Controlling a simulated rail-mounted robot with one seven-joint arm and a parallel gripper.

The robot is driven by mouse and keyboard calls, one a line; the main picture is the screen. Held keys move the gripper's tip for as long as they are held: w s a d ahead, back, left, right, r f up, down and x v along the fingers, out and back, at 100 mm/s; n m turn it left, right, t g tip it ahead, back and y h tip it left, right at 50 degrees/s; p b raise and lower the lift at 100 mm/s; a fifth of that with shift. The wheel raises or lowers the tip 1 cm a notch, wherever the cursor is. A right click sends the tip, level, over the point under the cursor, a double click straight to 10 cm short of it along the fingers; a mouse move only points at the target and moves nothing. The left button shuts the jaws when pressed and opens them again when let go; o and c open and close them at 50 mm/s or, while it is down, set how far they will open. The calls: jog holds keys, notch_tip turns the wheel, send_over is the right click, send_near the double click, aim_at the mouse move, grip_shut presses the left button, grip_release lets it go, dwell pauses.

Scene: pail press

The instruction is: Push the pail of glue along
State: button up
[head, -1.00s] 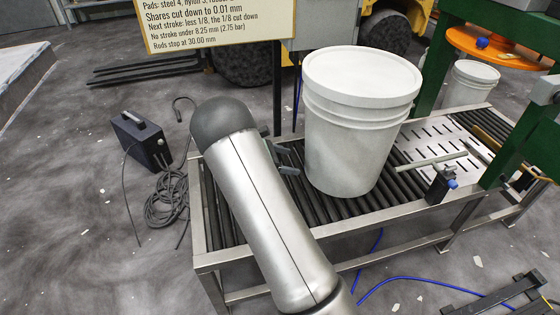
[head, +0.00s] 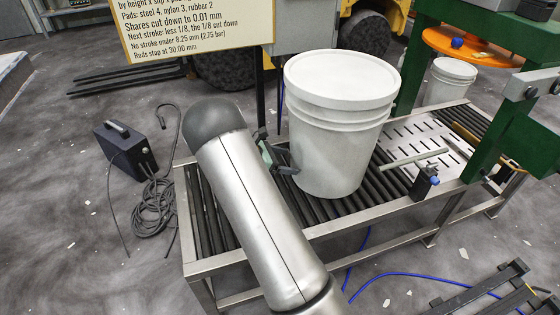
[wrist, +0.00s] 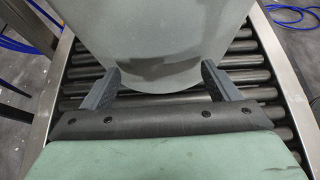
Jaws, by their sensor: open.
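The large white lidded pail (head: 338,125) stands upright on the dark rollers of the conveyor in the head view. In the wrist view the pail's lower wall (wrist: 158,45) fills the top middle. My gripper (head: 280,160) is at the pail's left side, low on its wall. In the wrist view my gripper (wrist: 160,78) is open, its two dark fingers spread with the pail's rounded side reaching between them. I cannot tell whether the fingers press on the wall. My forearm hides part of the rollers.
The roller conveyor (head: 193,238) runs right to a slotted plate (head: 412,140) under a green press frame (head: 490,150). A bar on a clamp (head: 425,182) sticks out over its near side. A smaller white pail (head: 450,80) stands beyond. A dark box (head: 126,148) with cable sits left.

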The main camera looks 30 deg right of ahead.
aim_at(293, 155)
jog(key=shift+s+d, duration=0.25)
jog(key=shift+d, duration=1.05)
jog(key=shift+s+d, duration=0.2)
jog(key=shift+d, duration=1.1)
jog(key=shift+s+d+p, duration=0.15)
jog(key=shift+s+d, duration=0.05)
jog(key=shift+d, duration=1.1)
jog(key=shift+s+d+p, duration=0.15)
jog(key=shift+d+p, duration=0.05)
jog(key=shift+d, duration=1.15)
jog(key=shift+s+d+p, duration=0.15)
jog(key=shift+s+d, duration=0.05)
jog(key=shift+d, duration=1.1)
jog(key=shift+s+d, duration=0.2)
jog(key=shift+d, duration=1.1)
jog(key=shift+s+d, duration=0.25)
jog(key=shift+d, duration=1.1)
jog(key=shift+s+d, duration=0.2)
jog(key=shift+d, duration=1.1)
jog(key=shift+s+d+p, duration=0.15)
jog(key=shift+s+d, duration=0.05)
jog(key=shift+d, duration=1.1)
jog(key=shift+s+d+p, duration=0.1)
jog(key=shift+s+d, duration=0.1)
jog(key=shift+d, duration=1.15)
jog(key=shift+s+d+p, duration=0.15)
jog(key=shift+s+d, duration=0.05)
jog(key=shift+d, duration=1.1)
